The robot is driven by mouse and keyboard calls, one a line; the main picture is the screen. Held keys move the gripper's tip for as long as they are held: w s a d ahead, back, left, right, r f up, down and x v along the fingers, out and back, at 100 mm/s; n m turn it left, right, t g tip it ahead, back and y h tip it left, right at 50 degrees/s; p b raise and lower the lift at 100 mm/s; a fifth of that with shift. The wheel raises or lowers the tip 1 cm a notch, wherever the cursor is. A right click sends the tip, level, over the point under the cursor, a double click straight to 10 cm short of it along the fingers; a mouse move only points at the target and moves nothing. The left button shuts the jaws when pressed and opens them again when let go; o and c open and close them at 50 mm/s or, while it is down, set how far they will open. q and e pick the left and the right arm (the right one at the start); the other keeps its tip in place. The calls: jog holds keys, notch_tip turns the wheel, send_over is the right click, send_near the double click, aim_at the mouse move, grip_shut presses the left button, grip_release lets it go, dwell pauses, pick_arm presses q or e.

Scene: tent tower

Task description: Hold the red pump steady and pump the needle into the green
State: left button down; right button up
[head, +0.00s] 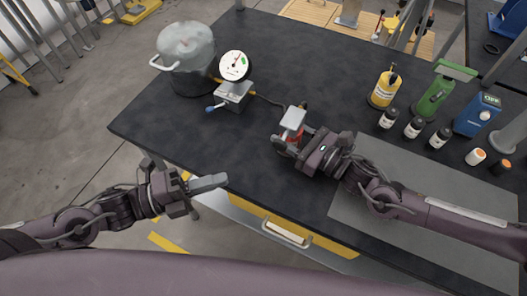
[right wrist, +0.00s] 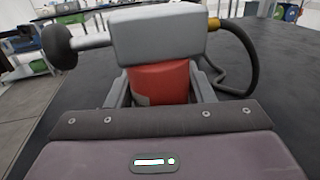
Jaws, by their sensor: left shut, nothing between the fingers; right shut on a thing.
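The red pump (right wrist: 160,88) stands on the dark table, with a grey block-shaped top (head: 293,117) and a hose at its side. My right gripper (head: 296,146) is shut on the pump's red body, one finger on each side in the right wrist view. The gauge (head: 235,66) has a white round face with a small green patch and a red needle; the needle's exact reading is too small to tell. It stands on a grey block with a blue-knobbed lever (head: 211,108). My left gripper (head: 208,183) is shut and empty, off the table's front edge, apart from the pump.
A large metal pot (head: 187,58) stands left of the gauge. A yellow can (head: 384,87), a green container (head: 437,92), a blue box (head: 477,115) and several small bottles stand at the right. A grey mat (head: 365,215) lies at the front right. The table's middle back is clear.

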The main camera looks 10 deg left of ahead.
aim_at(282, 149)
pick_arm(q)
jog(key=shift+w+a+x, duration=0.2)
jog(key=shift+w+x, duration=0.2)
jog(key=shift+x, duration=1.5)
jog(key=shift+w+a+x, duration=0.2)
jog(key=shift+w+x, duration=0.25)
jog(key=shift+x, duration=1.45)
jog(key=shift+w+a+x, duration=0.25)
jog(key=shift+w+x, duration=0.15)
jog(key=shift+x, duration=1.5)
jog(key=w, duration=0.1)
jog(key=w+d, duration=0.1)
jog(key=w, duration=0.1)
pick_arm(e)
jog(key=shift+s+a, duration=0.15)
jog(key=shift+s, duration=0.05)
